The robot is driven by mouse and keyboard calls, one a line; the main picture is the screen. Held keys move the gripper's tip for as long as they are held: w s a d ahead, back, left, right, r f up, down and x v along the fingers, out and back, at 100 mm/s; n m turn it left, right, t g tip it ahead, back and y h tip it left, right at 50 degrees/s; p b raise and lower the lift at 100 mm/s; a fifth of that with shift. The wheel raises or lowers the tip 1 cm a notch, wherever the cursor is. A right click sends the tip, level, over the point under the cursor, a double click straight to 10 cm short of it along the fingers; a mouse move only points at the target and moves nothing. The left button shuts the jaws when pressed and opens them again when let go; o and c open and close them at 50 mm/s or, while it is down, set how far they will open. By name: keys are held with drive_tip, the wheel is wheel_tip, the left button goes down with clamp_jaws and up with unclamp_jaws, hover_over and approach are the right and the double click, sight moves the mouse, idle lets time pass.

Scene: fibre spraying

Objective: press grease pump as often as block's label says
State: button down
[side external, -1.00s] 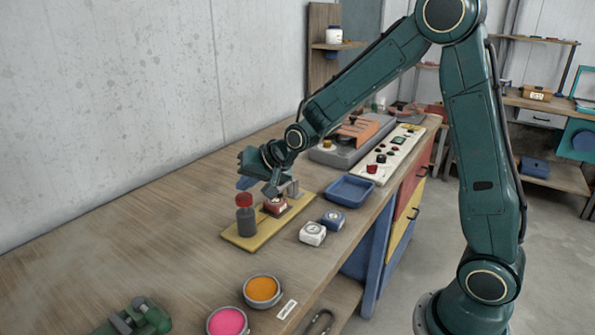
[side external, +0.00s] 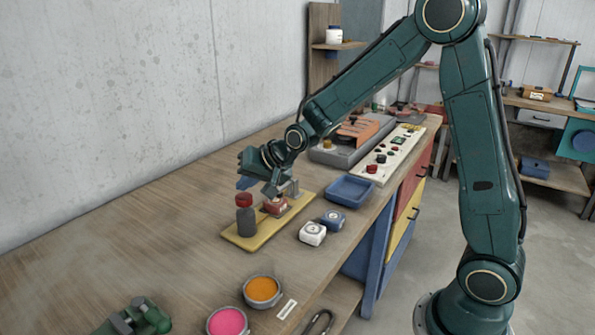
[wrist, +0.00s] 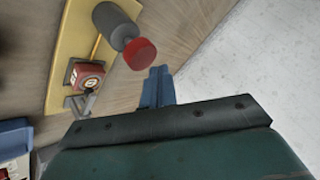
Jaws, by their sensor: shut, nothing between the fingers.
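The grease pump, a grey cylinder with a red top (side external: 244,200), stands upright on a yellow board (side external: 252,241). In the wrist view its red top (wrist: 140,54) is close to my fingertips. A red block (side external: 276,206) with a pale round label sits on the same board, in a dark seat; it also shows in the wrist view (wrist: 90,76), its mark too small to read surely.
A white block (side external: 312,234) and a blue block (side external: 333,219) lie right of the board, near a blue tray (side external: 348,190). Orange (side external: 262,290) and pink (side external: 228,322) pots stand in front. A button panel (side external: 390,157) is farther back. The bench left of the board is clear.

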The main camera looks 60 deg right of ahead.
sight(244, 196)
drive_tip(key=shift+f, duration=0.25)
drive_tip(key=shift+f, duration=0.2)
drive_tip(key=shift+f, duration=1.2)
idle(2.0)
drive_tip(key=shift+r, duration=1.65)
drive_tip(key=shift+r, duration=0.1)
drive_tip(key=shift+r, duration=2.4)
